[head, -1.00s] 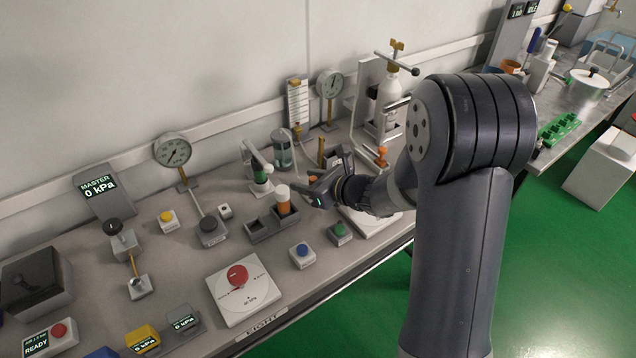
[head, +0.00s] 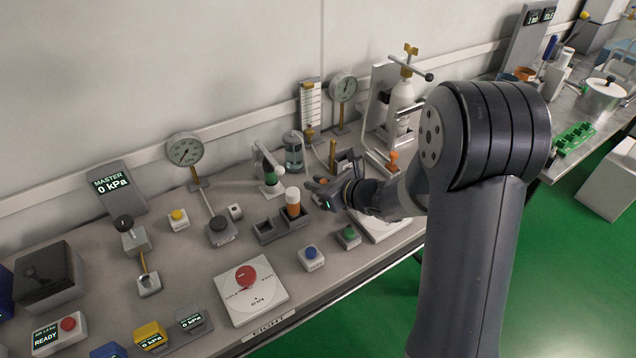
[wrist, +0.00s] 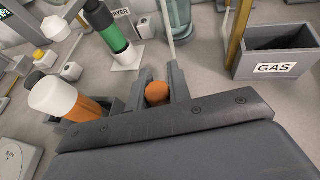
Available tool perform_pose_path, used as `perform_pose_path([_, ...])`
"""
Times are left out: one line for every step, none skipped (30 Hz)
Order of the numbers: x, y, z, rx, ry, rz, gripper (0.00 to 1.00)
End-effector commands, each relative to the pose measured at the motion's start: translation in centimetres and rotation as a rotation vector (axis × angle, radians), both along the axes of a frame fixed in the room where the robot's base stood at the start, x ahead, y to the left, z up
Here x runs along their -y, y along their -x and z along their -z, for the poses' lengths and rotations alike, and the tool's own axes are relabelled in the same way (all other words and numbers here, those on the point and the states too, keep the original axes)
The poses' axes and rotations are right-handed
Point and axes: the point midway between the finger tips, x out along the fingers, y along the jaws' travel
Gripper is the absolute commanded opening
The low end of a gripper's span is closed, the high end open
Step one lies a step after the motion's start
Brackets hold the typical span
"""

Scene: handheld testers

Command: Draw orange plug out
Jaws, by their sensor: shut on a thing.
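The orange plug (wrist: 157,93) shows as a small round orange end between the two fingers of my gripper (wrist: 160,90) in the wrist view. The fingers are shut on it. The rest of the plug, and whatever it sits in, is hidden by the fingers and gripper body. In the head view my gripper (head: 323,187) is low over the bench, just right of an orange bottle with a white cap (head: 293,204), and a bit of the orange plug (head: 321,181) shows beside it.
The bottle stands in a dark tray (head: 265,232) close to my gripper. A green cylinder (wrist: 110,32) on a stand and a grey GAS bin (wrist: 277,62) are nearby. A glass cylinder (head: 293,150) stands behind. Blue (head: 311,254) and green (head: 348,233) buttons sit in front.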

Motion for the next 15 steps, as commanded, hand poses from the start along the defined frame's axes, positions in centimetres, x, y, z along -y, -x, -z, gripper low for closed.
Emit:
perform_pose_path([0.01,0.0,0.0,0.0,0.0,0.0,0.06])
perform_pose_path([0.01,0.0,0.0,0.0,0.0,0.0,0.04])
perform_pose_path([0.01,0.0,0.0,0.0,0.0,0.0,0.01])
perform_pose_path([0.01,0.0,0.0,0.0,0.0,0.0,0.0])
perform_pose_path([0.02,0.0,0.01,0.0,0.0,0.0,0.0])
perform_pose_path([0.02,0.0,0.01,0.0,0.0,0.0,0.0])
perform_pose_path([0.02,0.0,0.01,0.0,0.0,0.0,0.0])
perform_pose_path([0.02,0.0,0.01,0.0,0.0,0.0,0.0])
perform_pose_path([0.02,0.0,0.01,0.0,0.0,0.0,0.0])
perform_pose_path([0.02,0.0,0.01,0.0,0.0,0.0,0.0])
perform_pose_path([0.01,0.0,0.0,0.0,0.0,0.0,0.0])
perform_pose_path([0.01,0.0,-0.03,0.0,0.0,0.0,0.0])
perform_pose_path([0.02,0.0,-0.05,0.0,0.0,0.0,0.0])
perform_pose_path([0.02,0.0,-0.1,0.0,0.0,0.0,0.0])
perform_pose_path([0.02,-0.01,-0.2,0.0,0.0,0.0,0.0])
